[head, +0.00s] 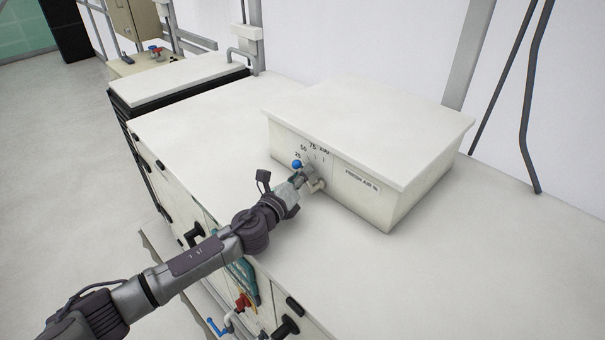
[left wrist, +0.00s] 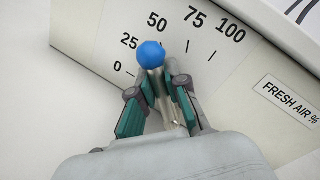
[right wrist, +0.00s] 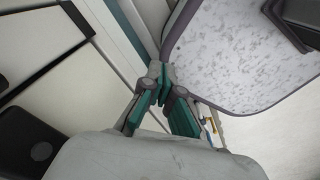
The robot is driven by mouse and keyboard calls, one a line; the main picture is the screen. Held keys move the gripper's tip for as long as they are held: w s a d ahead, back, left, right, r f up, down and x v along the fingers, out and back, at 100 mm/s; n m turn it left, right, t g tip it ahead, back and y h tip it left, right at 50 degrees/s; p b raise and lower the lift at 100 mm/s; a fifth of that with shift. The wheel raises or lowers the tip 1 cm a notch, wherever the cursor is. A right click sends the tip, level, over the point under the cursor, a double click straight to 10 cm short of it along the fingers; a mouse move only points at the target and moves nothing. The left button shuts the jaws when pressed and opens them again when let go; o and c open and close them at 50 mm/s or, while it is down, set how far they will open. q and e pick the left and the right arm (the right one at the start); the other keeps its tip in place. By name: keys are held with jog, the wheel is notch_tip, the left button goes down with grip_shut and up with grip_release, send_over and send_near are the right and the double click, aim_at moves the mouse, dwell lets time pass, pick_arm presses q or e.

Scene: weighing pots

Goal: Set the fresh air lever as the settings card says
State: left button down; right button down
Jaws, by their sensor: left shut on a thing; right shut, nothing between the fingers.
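The fresh air lever has a blue ball knob (head: 296,164) and a pale stem, on the front of a white box (head: 370,125). In the left wrist view the knob (left wrist: 151,54) covers part of the scale, between the 25 and the 50 figures; the marks behind it are hidden. The scale reads 0, 25, 50, 75, 100, beside a "FRESH AIR %" label (left wrist: 291,101). My left gripper (left wrist: 160,88) is shut on the lever's stem, just below the knob. My right gripper (right wrist: 162,82) is shut and empty, away from the lever. No settings card is in view.
The box sits on a long white cabinet top (head: 200,125), clear to the left of the box. Black handles and a red valve (head: 243,301) are on the cabinet front. Dark cables (head: 530,110) hang at the right wall. A speckled panel (right wrist: 240,55) is near my right gripper.

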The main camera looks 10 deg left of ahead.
pick_arm(q)
jog(key=shift+s+d+m+b, duration=0.15)
jog(key=shift+d+m+b, duration=0.1)
jog(key=shift+m+b, duration=0.35)
jog(key=shift+s+d+r+m+t, duration=0.15)
jog(key=shift+m+t, duration=0.15)
jog(key=shift+m, duration=0.5)
jog(key=shift+s+d+r+m+h+b, duration=0.1)
jog(key=shift+d+r+m+h+b, duration=0.15)
jog(key=shift+m+b, duration=0.45)
jog(key=c, duration=1.2)
grip_release()
jog(key=shift+o, duration=0.2)
jog(key=shift+s, duration=0.1)
